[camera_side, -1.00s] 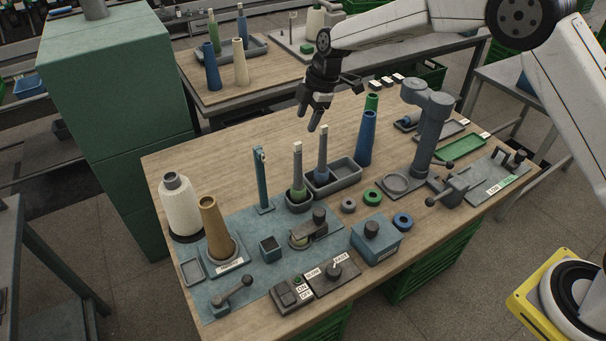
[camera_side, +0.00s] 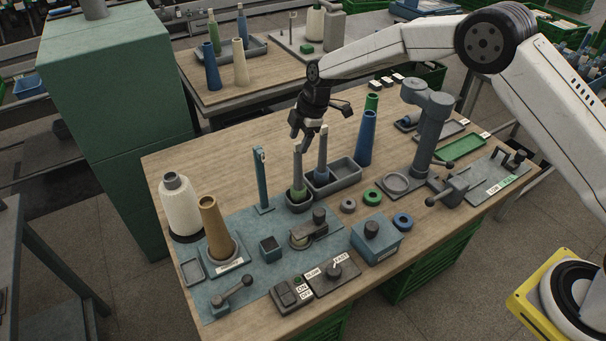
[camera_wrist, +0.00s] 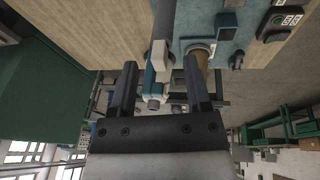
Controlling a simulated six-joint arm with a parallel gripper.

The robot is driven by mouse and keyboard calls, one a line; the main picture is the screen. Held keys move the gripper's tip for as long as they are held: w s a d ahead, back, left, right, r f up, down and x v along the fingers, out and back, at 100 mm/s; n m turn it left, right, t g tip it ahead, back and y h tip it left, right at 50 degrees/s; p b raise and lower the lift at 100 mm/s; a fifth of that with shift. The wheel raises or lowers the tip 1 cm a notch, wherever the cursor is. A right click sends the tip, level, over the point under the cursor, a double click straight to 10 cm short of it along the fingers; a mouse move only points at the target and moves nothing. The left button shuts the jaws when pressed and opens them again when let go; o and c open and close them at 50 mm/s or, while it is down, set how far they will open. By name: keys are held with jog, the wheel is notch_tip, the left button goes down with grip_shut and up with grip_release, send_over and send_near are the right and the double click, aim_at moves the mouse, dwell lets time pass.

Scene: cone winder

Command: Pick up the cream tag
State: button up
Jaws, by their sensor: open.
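I cannot tell for sure which pale piece is the cream tag. In the side view, a grey post with a green base (camera_side: 298,172) stands upright in a small grey cup, and its pale tip is close to my fingers. A similar post with a blue base and a cream tip (camera_side: 323,130) stands just right of it in a grey tray. My gripper (camera_side: 300,144) is open and empty above the posts, its fingertips near the first post's top. In the wrist view, a pale block (camera_wrist: 159,54) shows between the open fingers. Contact cannot be told.
A thin blue upright (camera_side: 262,180) stands left of the posts. A tall blue cone (camera_side: 366,138) and a grey column (camera_side: 432,130) stand to the right. A white yarn cone (camera_side: 179,207) and a tan cone (camera_side: 215,228) stand at the left. Bare wood lies behind the posts.

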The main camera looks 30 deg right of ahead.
jog(key=shift+w+a+f, duration=0.1)
jog(key=shift+f, duration=0.3)
grip_shut()
